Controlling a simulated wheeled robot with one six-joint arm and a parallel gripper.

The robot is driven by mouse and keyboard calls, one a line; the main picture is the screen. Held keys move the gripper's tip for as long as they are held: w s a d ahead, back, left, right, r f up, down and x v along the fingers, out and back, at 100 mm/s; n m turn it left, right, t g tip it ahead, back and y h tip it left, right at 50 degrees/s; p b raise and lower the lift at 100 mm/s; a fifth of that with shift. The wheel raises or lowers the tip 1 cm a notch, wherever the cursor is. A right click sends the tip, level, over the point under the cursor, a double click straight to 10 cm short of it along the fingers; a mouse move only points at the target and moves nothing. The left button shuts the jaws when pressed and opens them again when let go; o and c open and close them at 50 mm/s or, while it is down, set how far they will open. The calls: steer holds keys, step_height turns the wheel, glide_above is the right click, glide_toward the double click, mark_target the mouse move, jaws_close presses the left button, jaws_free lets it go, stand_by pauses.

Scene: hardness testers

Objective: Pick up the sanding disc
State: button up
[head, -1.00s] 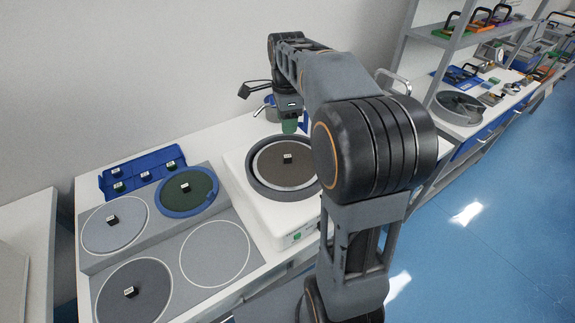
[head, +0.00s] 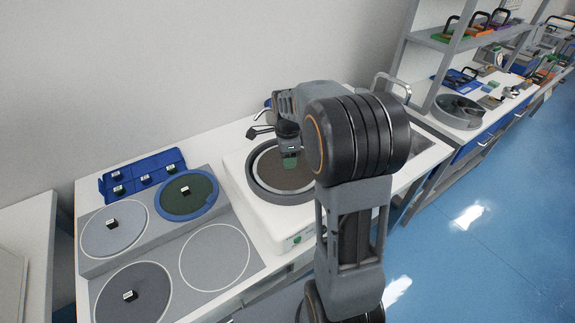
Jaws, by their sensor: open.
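A brown disc (head: 276,181), which looks like the sanding disc, lies in the dark round bowl (head: 256,187) of the white machine (head: 240,208). My gripper (head: 290,158) points down over this disc and covers its middle, where the small black handle is hidden. The green fingertip part shows just above or at the disc; I cannot tell whether it touches. The gripper is open. Other discs with black handles lie left: a green one in a blue ring (head: 183,199), a light grey one (head: 103,239) and a dark grey one (head: 150,292).
A blue tray (head: 165,159) with several small labelled blocks stands at the back left. An empty outlined circle (head: 214,256) is on the grey board. The wall is close behind the bench. A shelf (head: 433,39) and another bench stand at right, with blue floor clear in front.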

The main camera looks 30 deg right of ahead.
steer(key=shift+f, duration=0.7)
jaws_close()
